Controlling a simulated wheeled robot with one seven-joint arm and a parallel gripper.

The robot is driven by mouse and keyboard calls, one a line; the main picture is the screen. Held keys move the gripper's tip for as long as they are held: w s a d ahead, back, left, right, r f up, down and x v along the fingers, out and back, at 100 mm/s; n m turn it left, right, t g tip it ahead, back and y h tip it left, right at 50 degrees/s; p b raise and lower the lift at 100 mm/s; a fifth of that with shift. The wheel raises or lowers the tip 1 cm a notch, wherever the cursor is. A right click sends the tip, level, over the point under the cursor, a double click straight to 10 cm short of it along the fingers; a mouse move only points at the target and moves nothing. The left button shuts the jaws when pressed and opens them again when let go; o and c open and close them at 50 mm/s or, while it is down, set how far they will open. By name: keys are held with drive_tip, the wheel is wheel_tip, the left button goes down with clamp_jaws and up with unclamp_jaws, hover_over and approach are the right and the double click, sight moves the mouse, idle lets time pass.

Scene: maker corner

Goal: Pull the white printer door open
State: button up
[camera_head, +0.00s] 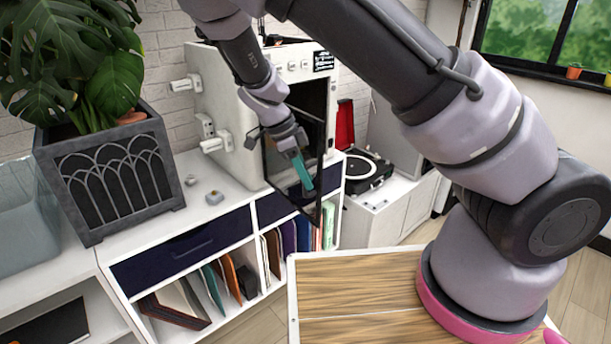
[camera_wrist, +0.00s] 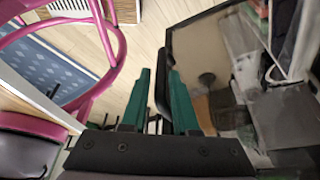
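The white printer (camera_head: 233,101) stands on the white shelf unit. Its door (camera_head: 317,206) is a dark-framed, see-through panel. It stands swung out from the printer's front, partly open. My gripper (camera_head: 304,175), with teal fingers, is at this door in the head view and covers part of it. In the wrist view, the black door handle (camera_wrist: 160,88) lies between the two fingers of my gripper (camera_wrist: 160,76), close to both. The door panel (camera_wrist: 168,45) fills the right of that view.
A potted plant (camera_head: 112,170) stands left of the printer on the white shelf unit (camera_head: 215,222). A record player (camera_head: 366,170) stands to the right. A pink-legged stool (camera_wrist: 118,45) shows left in the wrist view. Bare floor (camera_wrist: 145,25) lies beyond my fingers.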

drive_tip(key=v, duration=1)
drive_tip(key=shift+r, duration=0.4)
drive_tip(key=shift+a, duration=0.15)
